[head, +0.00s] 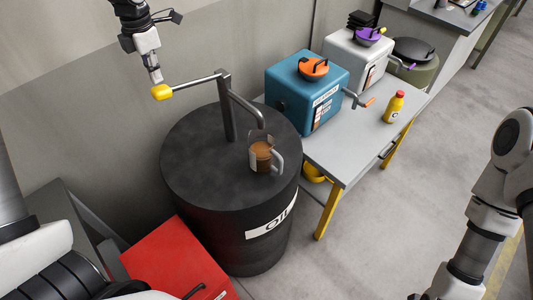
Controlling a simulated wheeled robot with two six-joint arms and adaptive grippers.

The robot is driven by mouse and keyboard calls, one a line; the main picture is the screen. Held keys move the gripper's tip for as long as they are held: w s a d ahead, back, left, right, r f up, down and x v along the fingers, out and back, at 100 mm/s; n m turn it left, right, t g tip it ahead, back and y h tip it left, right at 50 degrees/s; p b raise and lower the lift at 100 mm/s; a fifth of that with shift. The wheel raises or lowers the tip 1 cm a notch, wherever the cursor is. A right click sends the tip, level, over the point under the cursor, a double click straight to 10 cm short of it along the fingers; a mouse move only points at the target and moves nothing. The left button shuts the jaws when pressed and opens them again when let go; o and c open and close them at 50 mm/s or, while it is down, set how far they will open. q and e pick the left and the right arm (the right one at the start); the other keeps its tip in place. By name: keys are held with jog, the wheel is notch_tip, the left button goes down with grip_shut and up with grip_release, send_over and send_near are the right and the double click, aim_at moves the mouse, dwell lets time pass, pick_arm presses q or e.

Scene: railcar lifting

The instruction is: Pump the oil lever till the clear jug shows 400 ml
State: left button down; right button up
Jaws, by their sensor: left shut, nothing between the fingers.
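The clear jug (256,149) stands on top of the black oil drum (210,190), under the pump's spout. It holds brown oil, but its marks are too small to read. The pump lever (195,84) reaches left from the post and ends in a yellow knob (161,92). My left gripper (157,79) is shut and empty, pointing down just above the yellow knob; I cannot tell whether they touch. My right arm shows at the right edge, and its gripper is out of the picture.
A red box (170,262) stands in front of the drum. A grey table (345,150) at right bears a teal machine (290,98) with a crank, a white machine (350,58) and a yellow bottle (394,107). The floor right of the table is clear.

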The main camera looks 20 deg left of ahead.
pick_arm(q)
jog(key=shift+w+f, duration=0.1)
dwell(0.3)
jog(key=shift+r+p, duration=0.3)
jog(key=shift+r, duration=2.3)
jog(key=shift+f, duration=0.1)
